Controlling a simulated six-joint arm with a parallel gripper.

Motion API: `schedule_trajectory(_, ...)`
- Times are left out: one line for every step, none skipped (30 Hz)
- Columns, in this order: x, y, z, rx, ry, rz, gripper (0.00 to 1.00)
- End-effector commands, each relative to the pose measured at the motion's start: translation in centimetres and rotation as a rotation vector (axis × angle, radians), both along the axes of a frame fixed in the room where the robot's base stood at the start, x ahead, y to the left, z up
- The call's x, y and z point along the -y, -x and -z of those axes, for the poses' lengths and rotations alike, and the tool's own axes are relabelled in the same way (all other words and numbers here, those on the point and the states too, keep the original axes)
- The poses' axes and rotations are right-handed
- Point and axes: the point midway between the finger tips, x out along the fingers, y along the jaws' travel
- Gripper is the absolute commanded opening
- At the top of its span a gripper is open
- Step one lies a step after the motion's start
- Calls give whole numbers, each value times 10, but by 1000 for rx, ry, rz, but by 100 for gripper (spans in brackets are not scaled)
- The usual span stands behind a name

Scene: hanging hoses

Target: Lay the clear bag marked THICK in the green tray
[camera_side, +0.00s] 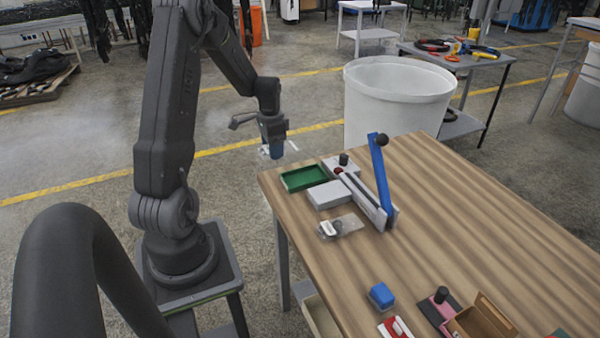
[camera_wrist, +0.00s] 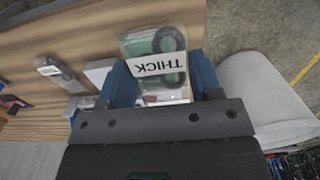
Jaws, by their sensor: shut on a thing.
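My gripper (camera_side: 274,150) is shut on the clear bag marked THICK (camera_side: 264,151). In the wrist view the bag (camera_wrist: 160,62) sits between the blue fingers of my gripper (camera_wrist: 163,82), its white label reading upside down. A dark ring-shaped thing shows inside the bag, and green shows through it; I cannot tell if that green is the tray. The green tray (camera_side: 304,178) lies at the table's far left corner in the side view and looks empty. My gripper hangs up and to the left of the tray there, with the bag clear of the table.
A grey box (camera_side: 328,195) stands right beside the tray. A long device with a raised blue lever (camera_side: 380,170) rises to its right. Another clear bag (camera_side: 342,226) lies nearer the camera. A blue block (camera_side: 381,295) is farther forward. A large white bin (camera_side: 398,100) stands behind the table.

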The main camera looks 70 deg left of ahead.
Motion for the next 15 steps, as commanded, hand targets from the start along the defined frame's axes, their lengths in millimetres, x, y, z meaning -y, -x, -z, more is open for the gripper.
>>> schedule_trajectory(6, -12, 8, -1, 2, 7, 32)
schedule_trajectory(8, -18, 12, -1, 2, 6, 32)
schedule_trajectory(12, -25, 17, -2, 3, 6, 32)
schedule_trajectory(15, -31, 21, -2, 2, 6, 32)
schedule_trajectory(17, -37, 25, -2, 2, 6, 32)
schedule_trajectory(20, -44, 29, -1, 1, 5, 32)
schedule_trajectory(22, -49, 32, -1, 1, 5, 32)
schedule_trajectory(24, -53, 35, -1, 0, 3, 32)
schedule_trajectory(26, -58, 38, -1, 1, 3, 32)
schedule_trajectory(27, -61, 40, -1, 1, 3, 32)
schedule_trajectory(28, -63, 41, 0, 0, 1, 32)
schedule_trajectory(29, -65, 42, 0, 0, 1, 32)
schedule_trajectory(30, -67, 43, 0, 0, 1, 32)
schedule_trajectory(30, -67, 44, 0, 0, 0, 32)
schedule_trajectory(30, -68, 46, -1, 1, 0, 32)
